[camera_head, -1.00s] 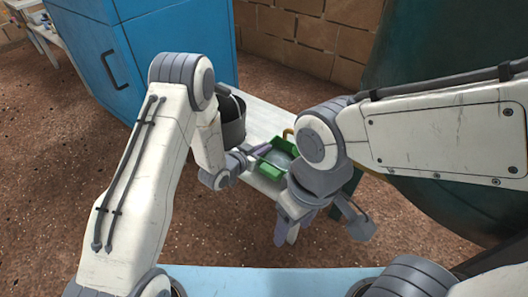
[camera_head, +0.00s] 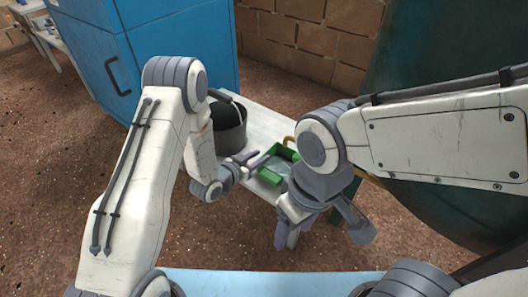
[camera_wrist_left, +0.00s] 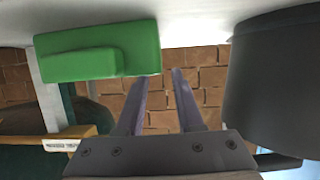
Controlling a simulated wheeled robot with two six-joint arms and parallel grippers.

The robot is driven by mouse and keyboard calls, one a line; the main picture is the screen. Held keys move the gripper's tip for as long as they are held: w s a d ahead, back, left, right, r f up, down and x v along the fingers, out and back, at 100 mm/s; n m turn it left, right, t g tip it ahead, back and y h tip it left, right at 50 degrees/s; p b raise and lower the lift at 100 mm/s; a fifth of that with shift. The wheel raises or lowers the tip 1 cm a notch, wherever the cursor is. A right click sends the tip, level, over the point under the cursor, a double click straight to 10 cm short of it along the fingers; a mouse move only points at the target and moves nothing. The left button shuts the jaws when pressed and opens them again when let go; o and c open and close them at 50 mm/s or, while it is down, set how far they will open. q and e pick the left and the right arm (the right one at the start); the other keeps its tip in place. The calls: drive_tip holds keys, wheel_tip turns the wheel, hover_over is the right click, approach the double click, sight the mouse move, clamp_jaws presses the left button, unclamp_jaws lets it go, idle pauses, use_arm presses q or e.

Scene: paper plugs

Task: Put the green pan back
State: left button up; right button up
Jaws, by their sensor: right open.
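The green pan (camera_head: 271,177) rests on the white table in the head view, partly hidden by my right arm. In the left wrist view its green block-like edge (camera_wrist_left: 100,55) is at upper left. My left gripper (camera_head: 254,165) is just left of the pan. Its two fingers (camera_wrist_left: 160,76) stand apart with nothing between them, between the pan and the black pot. My right gripper (camera_head: 322,236) is open and empty, lower and nearer, in front of the table; its fingers are spread wide.
A black pot (camera_head: 230,135) stands on the white table (camera_head: 263,118), close left of the pan, and shows at right in the wrist view (camera_wrist_left: 275,85). A blue cabinet (camera_head: 165,50) is behind left. A dark green rounded body (camera_head: 410,70) stands at right. A pale blue surface (camera_head: 270,282) lies in front.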

use_arm(q)
drive_tip(key=p+v, duration=0.3)
drive_tip(key=v, duration=0.5)
drive_tip(key=s+d+r+m+g+y, duration=0.1)
drive_tip(key=s+d+r+g+y, duration=0.15)
drive_tip(key=r, duration=0.25)
drive_tip(key=s+d+r+g+y, duration=0.1)
drive_tip(key=s+r+g+y, duration=0.2)
drive_tip(key=s+r, duration=0.15)
drive_tip(key=s+r+g+y, duration=0.1)
drive_tip(key=s+r+g, duration=0.2)
drive_tip(key=s, duration=0.7)
drive_tip(key=s+r+g, duration=0.3)
drive_tip(key=s+r, duration=0.4)
drive_tip(key=s, duration=0.3)
drive_tip(key=shift+a+n+y, duration=0.35)
drive_tip(key=shift+a+n, duration=0.05)
drive_tip(key=shift+a, duration=0.05)
drive_tip(key=shift+s, duration=0.15)
wheel_tip(320, 180, up, 45)
drive_tip(key=p, duration=4.4)
drive_tip(key=shift+r+p, duration=0.2)
drive_tip(key=shift+p, duration=0.2)
